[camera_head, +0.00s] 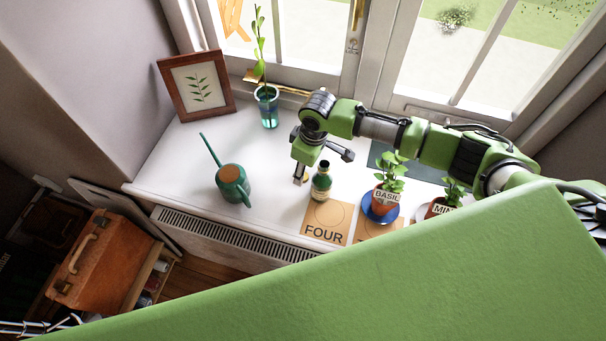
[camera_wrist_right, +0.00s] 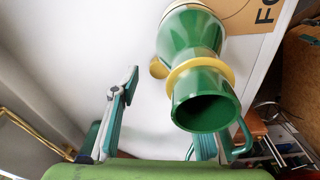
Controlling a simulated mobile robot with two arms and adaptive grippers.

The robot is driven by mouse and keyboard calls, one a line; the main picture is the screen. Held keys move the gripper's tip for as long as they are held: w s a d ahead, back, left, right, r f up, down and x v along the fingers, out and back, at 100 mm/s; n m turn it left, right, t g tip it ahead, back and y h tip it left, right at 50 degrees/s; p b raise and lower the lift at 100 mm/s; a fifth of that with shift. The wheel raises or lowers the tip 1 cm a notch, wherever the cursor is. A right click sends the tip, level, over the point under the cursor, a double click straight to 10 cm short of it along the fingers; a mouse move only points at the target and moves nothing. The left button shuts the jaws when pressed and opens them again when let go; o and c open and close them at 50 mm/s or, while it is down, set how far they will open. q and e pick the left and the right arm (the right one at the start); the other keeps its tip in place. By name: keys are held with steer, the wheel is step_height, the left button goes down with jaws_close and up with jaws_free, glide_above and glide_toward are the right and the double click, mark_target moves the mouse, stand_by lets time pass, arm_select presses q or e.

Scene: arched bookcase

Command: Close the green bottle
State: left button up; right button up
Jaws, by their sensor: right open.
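The green bottle (camera_head: 321,184) stands upright on the white windowsill, at the back edge of the card marked FOUR. In the right wrist view the bottle (camera_wrist_right: 200,37) shows a dark open mouth with a yellow collar below it. A small yellow knob sits at the collar's left side. My right gripper (camera_head: 323,168) is open and empty, with its fingers spread around the bottle's top in the head view. In the wrist view the gripper (camera_wrist_right: 165,108) has one finger left of the bottle and the other partly hidden behind its mouth. My left gripper is out of view.
A green watering can (camera_head: 232,184) stands left of the bottle. The basil pot (camera_head: 380,203) on a blue saucer and the mint pot (camera_head: 437,209) stand to the right. A glass with a plant (camera_head: 268,108) and a picture frame (camera_head: 195,86) are behind.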

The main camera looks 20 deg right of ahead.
steer(key=shift+w+a+f, duration=0.1)
steer(key=shift+f, duration=1.15)
steer(key=c, duration=0.8)
steer(key=shift+o, duration=0.2)
steer(key=shift+r, duration=0.1)
